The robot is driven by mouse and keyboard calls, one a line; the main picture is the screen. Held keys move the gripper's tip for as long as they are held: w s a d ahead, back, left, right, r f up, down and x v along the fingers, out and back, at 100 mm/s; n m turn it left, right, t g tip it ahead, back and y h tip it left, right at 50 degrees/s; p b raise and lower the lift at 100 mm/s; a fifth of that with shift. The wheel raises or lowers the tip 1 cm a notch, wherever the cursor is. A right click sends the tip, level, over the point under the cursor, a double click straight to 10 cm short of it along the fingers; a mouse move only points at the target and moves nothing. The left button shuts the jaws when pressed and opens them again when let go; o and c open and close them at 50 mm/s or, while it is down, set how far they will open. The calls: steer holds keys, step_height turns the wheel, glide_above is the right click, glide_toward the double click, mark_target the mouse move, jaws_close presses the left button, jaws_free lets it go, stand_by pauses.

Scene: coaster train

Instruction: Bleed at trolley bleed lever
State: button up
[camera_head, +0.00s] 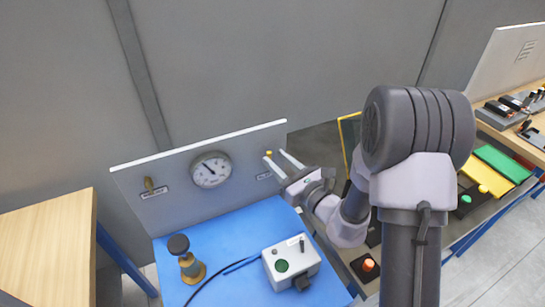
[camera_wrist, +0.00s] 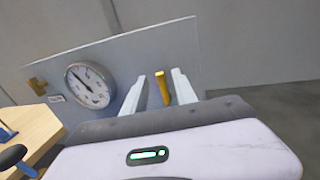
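A small yellow lever (camera_wrist: 162,88) stands out from the right part of the grey upright panel (camera_wrist: 190,50); I take it for the bleed lever. In the head view only its yellow tip (camera_head: 269,153) shows, by the fingertips. A small label (camera_head: 264,176) sits below it, too small to read. My gripper (camera_head: 275,155) is open. In the wrist view my gripper (camera_wrist: 160,78) has one pale finger on each side of the lever, with gaps on both sides. I cannot tell how deep the lever lies between the fingers.
A round gauge (camera_head: 210,169) and a brass fitting (camera_head: 149,185) are on the panel, left of the lever. The blue trolley top (camera_head: 228,222) carries a grey control box (camera_head: 291,262) and a brass-based, dark-knobbed part (camera_head: 187,260). A wooden table (camera_head: 45,245) stands left.

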steer(key=shift+x, duration=1.25)
jaws_close()
